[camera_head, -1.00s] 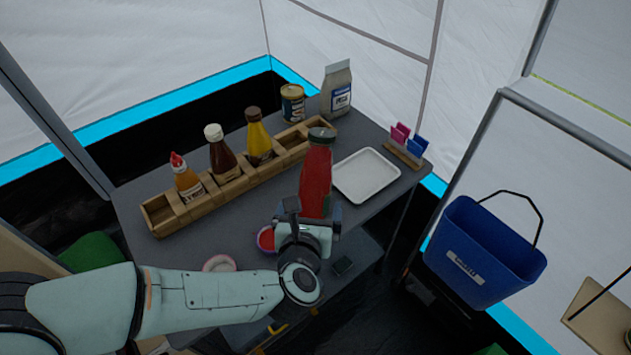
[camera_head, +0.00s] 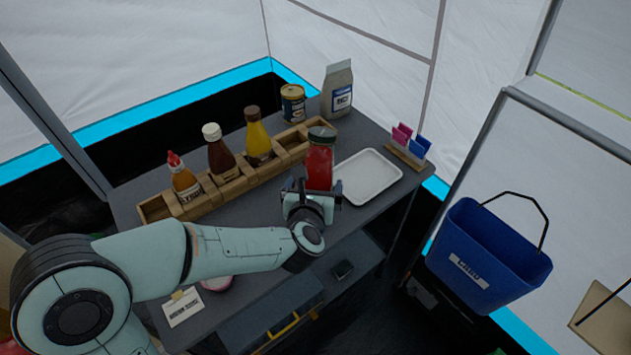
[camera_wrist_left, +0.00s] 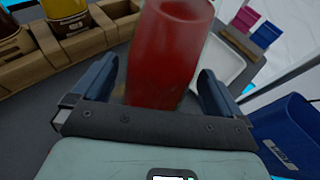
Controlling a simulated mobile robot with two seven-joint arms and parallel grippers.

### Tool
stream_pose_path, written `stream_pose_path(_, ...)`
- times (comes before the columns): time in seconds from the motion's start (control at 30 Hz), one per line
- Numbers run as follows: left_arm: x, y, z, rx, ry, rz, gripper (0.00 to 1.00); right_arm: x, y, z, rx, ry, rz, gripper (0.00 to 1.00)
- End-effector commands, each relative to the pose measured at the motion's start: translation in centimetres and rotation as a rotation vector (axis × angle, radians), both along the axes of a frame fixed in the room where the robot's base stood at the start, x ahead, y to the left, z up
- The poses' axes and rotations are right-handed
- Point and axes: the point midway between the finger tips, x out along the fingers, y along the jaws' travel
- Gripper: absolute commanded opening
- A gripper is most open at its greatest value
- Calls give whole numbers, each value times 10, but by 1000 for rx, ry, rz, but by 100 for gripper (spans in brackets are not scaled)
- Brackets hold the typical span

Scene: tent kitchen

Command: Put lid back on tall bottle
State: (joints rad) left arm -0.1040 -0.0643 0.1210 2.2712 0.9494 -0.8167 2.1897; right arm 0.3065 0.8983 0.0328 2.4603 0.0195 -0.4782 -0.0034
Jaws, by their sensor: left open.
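The tall red bottle (camera_head: 320,165) stands on the dark table in front of the wooden rack, with a dark grey-green top (camera_head: 322,135) at its upper end. My left gripper (camera_head: 312,188) is at the bottle's near side and hides its lower part in the head view. In the left wrist view the red bottle (camera_wrist_left: 170,55) is between the two open fingers of the left gripper (camera_wrist_left: 157,88), with a gap visible on each side. I cannot make out a separate loose lid. My right gripper is not in view.
The wooden rack (camera_head: 155,208) holds several sauce bottles behind. A white tray (camera_head: 372,186) lies right of the red bottle. A blue bucket (camera_head: 487,255) hangs right.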

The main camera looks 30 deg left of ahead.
Motion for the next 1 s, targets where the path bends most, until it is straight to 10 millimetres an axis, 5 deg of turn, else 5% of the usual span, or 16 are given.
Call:
stream_pose_path(0.2,21,9,-9,0,0,1,100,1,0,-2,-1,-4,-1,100)
stream_pose_path(0.57,22,9,-9,0,0,0,100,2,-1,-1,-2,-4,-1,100)
stream_pose_path(0.83,22,9,-9,0,0,0,12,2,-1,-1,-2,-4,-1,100)
stream_pose_path(1.0,22,9,-6,2,-8,-1,5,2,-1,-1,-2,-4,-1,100)
